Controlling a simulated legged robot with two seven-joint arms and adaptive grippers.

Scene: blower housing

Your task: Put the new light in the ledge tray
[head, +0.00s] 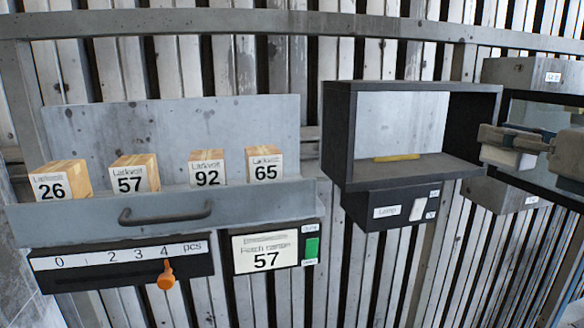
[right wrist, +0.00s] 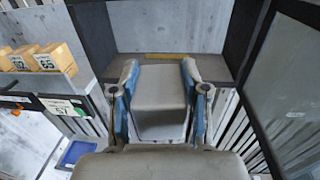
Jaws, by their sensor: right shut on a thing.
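My right gripper (head: 514,143) comes in from the right and is shut on a pale grey-white block (head: 507,157). In the right wrist view the block (right wrist: 160,112) sits between the two fingers with blue pads. The gripper is just right of an open dark-framed box (head: 338,140), in front of a dark-framed panel. A yellow strip (head: 397,158) lies on the box's floor. I cannot tell for certain which part is the ledge tray; a grey ledge with a handle (head: 80,215) stands at the left. My left gripper is not in view.
Cartons numbered 26 (head: 60,182), 57 (head: 134,174), 92 (head: 207,168) and 65 (head: 264,165) stand on the grey ledge. Below are a scale with an orange pointer (head: 166,275) and a card reading 57 (head: 265,252). A panel with a white switch (head: 418,209) hangs under the box.

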